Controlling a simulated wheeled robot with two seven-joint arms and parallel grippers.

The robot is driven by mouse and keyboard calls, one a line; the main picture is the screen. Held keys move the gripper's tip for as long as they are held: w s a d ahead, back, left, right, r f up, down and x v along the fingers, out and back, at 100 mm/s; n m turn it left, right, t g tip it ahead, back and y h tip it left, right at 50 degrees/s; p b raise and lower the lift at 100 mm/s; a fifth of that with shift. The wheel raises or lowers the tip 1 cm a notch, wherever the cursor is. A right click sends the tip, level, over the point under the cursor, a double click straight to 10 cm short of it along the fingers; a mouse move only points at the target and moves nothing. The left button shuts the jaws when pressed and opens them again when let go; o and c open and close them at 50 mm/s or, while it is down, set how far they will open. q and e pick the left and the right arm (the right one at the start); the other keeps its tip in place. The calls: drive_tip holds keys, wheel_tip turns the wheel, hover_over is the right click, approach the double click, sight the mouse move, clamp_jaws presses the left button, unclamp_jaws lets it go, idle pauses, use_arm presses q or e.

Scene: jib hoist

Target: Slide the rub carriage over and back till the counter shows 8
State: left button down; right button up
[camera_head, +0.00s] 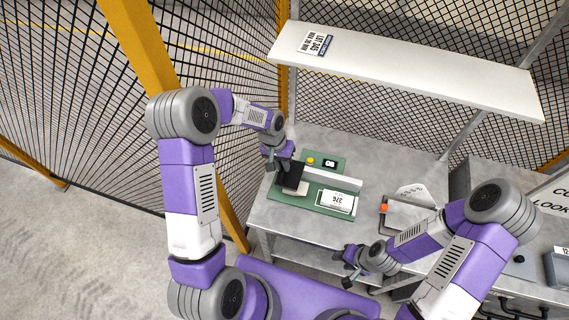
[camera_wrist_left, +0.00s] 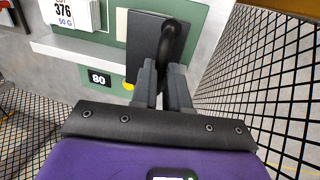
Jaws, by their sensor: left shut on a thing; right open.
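My left gripper (camera_head: 287,165) is shut on the black handle (camera_wrist_left: 176,42) of the rub carriage. The carriage's dark block (camera_head: 292,178) is at the left end of a pale rail (camera_head: 335,180) on a green base (camera_head: 312,196); its plate (camera_wrist_left: 146,38) shows in the left wrist view. The black counter (camera_head: 330,163) sits behind the rail beside a yellow button (camera_head: 310,161). In the left wrist view the counter (camera_wrist_left: 100,78) reads "80" as pictured; that is 08 if the display is upside down there. My right gripper (camera_head: 352,261) is open and empty near the bench's front edge.
A white block labelled 376 (camera_head: 336,200) stands on the base right of the carriage. A metal box with a red knob (camera_head: 383,208) is further right. A white shelf (camera_head: 400,70) hangs above the bench. Mesh fencing (camera_head: 90,100) closes off the left and back.

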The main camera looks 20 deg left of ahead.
use_arm(q)
drive_tip(key=c, duration=1.1)
unclamp_jaws()
drive_tip(key=shift+a, duration=0.35)
drive_tip(key=shift+d, duration=0.1)
drive_tip(key=shift+r, duration=0.2)
drive_tip(key=r, duration=0.2)
drive_tip(key=a+r, duration=0.1)
drive_tip(key=r, duration=0.4)
drive_tip(key=shift+a, duration=0.25)
drive_tip(key=shift+s, duration=0.1)
